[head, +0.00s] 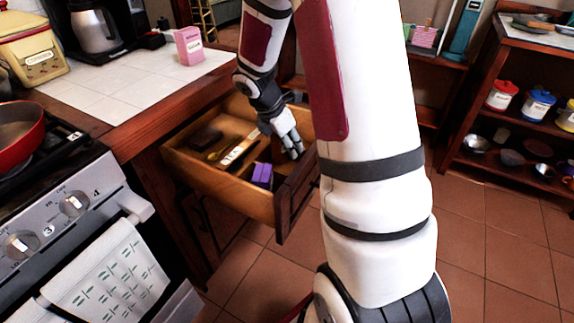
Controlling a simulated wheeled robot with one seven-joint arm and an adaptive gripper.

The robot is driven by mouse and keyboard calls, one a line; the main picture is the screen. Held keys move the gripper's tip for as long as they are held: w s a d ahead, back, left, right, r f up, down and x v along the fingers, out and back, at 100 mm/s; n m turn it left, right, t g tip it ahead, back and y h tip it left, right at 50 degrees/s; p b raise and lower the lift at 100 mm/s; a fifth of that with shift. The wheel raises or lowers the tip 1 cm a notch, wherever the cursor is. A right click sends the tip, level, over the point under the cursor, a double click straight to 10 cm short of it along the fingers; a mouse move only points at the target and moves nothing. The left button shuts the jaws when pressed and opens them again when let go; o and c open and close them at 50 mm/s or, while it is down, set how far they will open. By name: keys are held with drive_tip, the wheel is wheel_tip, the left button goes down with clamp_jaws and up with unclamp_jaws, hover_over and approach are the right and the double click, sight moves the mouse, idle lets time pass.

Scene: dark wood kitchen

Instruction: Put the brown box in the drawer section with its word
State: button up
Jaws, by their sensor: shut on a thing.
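The open wooden drawer (237,198) sticks out below the tiled counter. A divider inside it carries a pale strip with writing (238,151), too small to read. A dark brown block (206,139) lies in the far-left part; I cannot tell if it is the task's brown box. A purple box (262,174) stands in the near part, by the drawer front. My gripper (292,148) points down over the right part of the drawer, right of the purple box. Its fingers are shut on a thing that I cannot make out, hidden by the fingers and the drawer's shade.
A yellowish thin item (217,154) lies near the dark block. The drawer front (297,193) stands close to my fingers. A pink box (188,46) and a coffee maker (95,27) stand on the counter. The stove (75,215) is at left, shelves (510,110) at right.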

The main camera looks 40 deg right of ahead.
drive_tip(key=shift+f+b, duration=1.1)
drive_tip(key=shift+f, duration=1.8)
drive_tip(key=shift+f, duration=0.15)
drive_tip(key=o, duration=1.2)
